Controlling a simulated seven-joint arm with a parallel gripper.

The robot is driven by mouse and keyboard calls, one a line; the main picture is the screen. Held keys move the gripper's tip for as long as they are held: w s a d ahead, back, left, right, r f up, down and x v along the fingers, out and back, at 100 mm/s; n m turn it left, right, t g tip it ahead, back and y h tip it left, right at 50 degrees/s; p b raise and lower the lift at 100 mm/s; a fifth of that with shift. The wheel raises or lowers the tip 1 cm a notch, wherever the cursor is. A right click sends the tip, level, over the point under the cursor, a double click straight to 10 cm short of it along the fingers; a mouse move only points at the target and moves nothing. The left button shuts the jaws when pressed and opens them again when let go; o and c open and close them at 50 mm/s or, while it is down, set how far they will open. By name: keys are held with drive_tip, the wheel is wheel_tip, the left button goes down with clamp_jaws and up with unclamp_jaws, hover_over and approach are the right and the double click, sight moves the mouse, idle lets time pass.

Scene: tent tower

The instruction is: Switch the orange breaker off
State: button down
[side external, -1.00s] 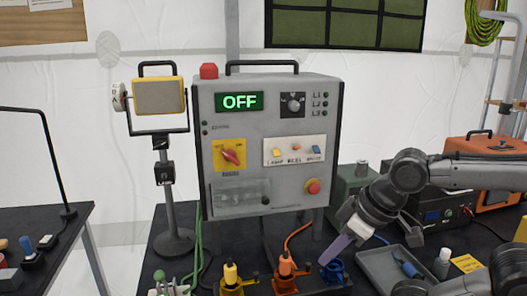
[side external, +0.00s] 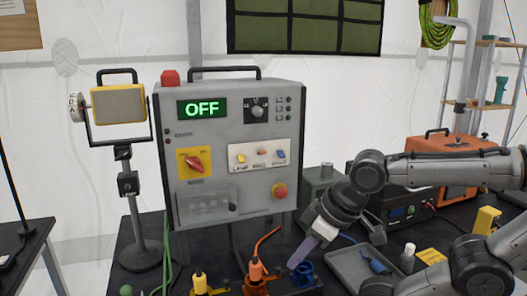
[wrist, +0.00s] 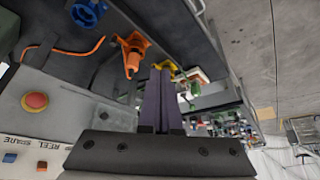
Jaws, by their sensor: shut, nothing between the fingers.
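The orange breaker (side external: 262,152) is the middle one of three small switches on a white strip on the grey cabinet front. A yellow breaker (side external: 241,158) is left of it and a blue breaker (side external: 281,155) right of it. I cannot tell the levers' positions.
The cabinet (side external: 225,130) has a green OFF display (side external: 202,108), a red rotary switch (side external: 194,164) and a red stop button (side external: 279,190). Yellow, orange (side external: 256,272) and blue (side external: 304,275) connectors stand below. A grey tray (side external: 350,268) lies to the right.

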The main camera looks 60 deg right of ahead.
wheel_tip(320, 180, up, 24)
drive_tip(key=m+g+h, duration=0.3)
drive_tip(key=m, duration=0.6)
hover_over(263, 152)
drive_tip(key=s+a, duration=0.2)
drive_tip(key=shift+s+a+r, duration=0.15)
drive_tip(key=shift+s, duration=0.05)
drive_tip(key=x, duration=1)
drive_tip(key=shift+w+a, duration=0.1)
drive_tip(key=shift+a, duration=0.05)
